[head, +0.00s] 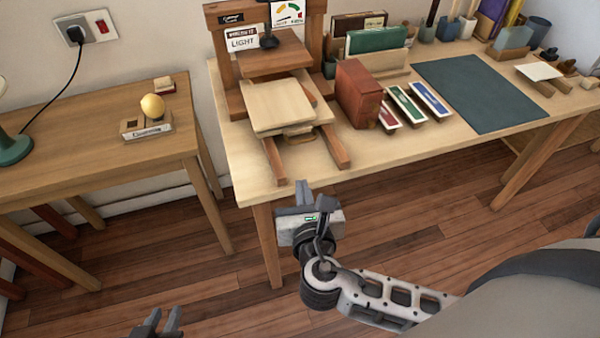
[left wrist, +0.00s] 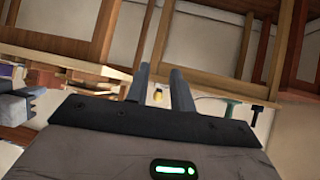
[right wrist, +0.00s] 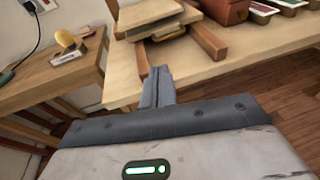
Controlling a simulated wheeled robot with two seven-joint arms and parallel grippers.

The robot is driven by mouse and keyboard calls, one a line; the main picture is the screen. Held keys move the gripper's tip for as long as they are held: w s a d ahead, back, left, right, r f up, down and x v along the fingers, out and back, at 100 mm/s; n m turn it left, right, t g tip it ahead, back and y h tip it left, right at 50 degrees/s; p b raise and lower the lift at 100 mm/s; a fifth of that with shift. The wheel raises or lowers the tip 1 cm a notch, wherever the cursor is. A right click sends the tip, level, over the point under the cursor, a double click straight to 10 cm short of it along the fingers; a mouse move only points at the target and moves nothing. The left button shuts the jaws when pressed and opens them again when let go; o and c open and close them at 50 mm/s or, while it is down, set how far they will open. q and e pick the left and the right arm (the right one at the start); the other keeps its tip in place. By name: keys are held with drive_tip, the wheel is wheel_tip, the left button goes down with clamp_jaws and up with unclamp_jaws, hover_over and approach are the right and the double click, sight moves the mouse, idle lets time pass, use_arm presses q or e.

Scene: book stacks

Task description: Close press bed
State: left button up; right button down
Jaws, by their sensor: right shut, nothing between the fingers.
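The wooden book press (head: 228,62) stands on the left part of the long table. Its pale press bed (head: 275,106) sticks out toward the table's front edge, above two wooden rails (head: 335,150). The bed also shows at the top of the right wrist view (right wrist: 150,14). My right gripper (head: 303,188) is shut and empty, in front of the table edge and apart from the bed; its fingers are together in the right wrist view (right wrist: 157,75). My left gripper (head: 163,318) is low at the bottom of the head view. Its fingers are apart and empty in the left wrist view (left wrist: 160,82).
A reddish-brown box (head: 358,92) and several thin cases (head: 407,105) stand right of the press. A dark green mat (head: 480,92) lies further right. A side table (head: 90,150) at left holds a yellow object (head: 152,105) on a small stand. Floor in front is free.

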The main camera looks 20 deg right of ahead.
use_arm(q)
drive_tip(key=c, duration=0.4)
drive_tip(key=shift+r, duration=0.1)
clamp_jaws()
drive_tip(key=shift+d, duration=0.1)
use_arm(e)
drive_tip(key=s+a+f+m+g+y, duration=0.1)
drive_tip(key=s+f+m+g+y, duration=0.1)
drive_tip(key=m, duration=1.3)
drive_tip(key=s+a+f+m+g+y, duration=0.1)
drive_tip(key=s+f+m+y, duration=0.4)
drive_tip(key=m, duration=1)
drive_tip(key=s+f+g, duration=0.1)
drive_tip(key=s, duration=0.2)
drive_tip(key=shift+g, duration=0.3)
